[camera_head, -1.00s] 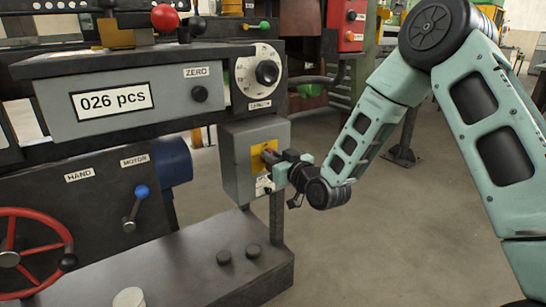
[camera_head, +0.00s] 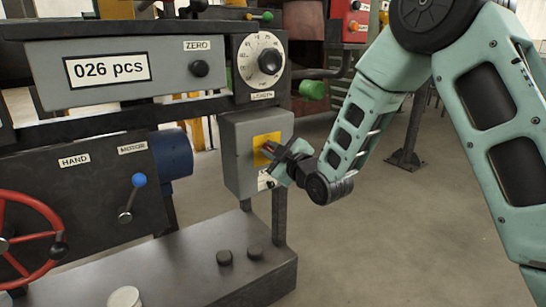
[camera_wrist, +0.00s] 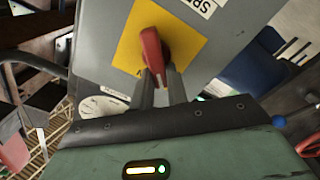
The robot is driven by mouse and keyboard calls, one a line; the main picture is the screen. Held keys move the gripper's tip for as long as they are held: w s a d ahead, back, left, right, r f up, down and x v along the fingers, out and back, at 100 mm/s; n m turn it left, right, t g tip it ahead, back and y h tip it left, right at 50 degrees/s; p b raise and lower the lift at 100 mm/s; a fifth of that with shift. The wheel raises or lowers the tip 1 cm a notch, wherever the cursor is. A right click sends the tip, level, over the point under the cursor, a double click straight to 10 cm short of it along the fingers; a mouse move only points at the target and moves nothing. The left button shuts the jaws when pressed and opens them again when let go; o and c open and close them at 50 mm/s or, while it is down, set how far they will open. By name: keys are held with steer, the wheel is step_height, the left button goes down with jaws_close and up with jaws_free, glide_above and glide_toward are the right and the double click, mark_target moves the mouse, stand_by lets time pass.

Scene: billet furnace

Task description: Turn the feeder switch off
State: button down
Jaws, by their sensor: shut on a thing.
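The feeder switch is a red handle (camera_wrist: 152,48) on a yellow plate (camera_wrist: 185,45), fixed to a grey box. In the head view the yellow plate (camera_head: 264,138) sits on the front of this grey box (camera_head: 240,175), below the dial. My gripper (camera_wrist: 160,75) is shut on the lower end of the red handle, one finger on each side. In the head view my gripper (camera_head: 276,155) reaches the plate from the right and covers most of the handle. The full lettering on the plate is hidden.
A counter panel (camera_head: 120,105) reading "026 pcs" and a dial (camera_head: 261,62) are above the box. A blue-knobbed lever (camera_head: 133,195) and a red handwheel (camera_head: 35,215) are at left. A grey bench (camera_head: 185,265) lies below.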

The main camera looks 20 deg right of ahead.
steer(key=shift+s+a+f+n+b, duration=0.1)
steer(key=shift+f+n+b, duration=0.15)
steer(key=shift+n+b, duration=0.95)
steer(key=shift+a+f+n+b, duration=0.1)
steer(key=shift+f+n+b, duration=0.25)
steer(key=shift+n, duration=1.5)
steer(key=shift+s+a+f+n+b, duration=0.15)
steer(key=shift+n+b, duration=0.7)
steer(key=shift+n, duration=0.7)
steer(key=shift+w+d, duration=0.1)
steer(key=c, duration=1.4)
jaws_free()
steer(key=b+v, duration=0.4)
steer(key=v, duration=0.8)
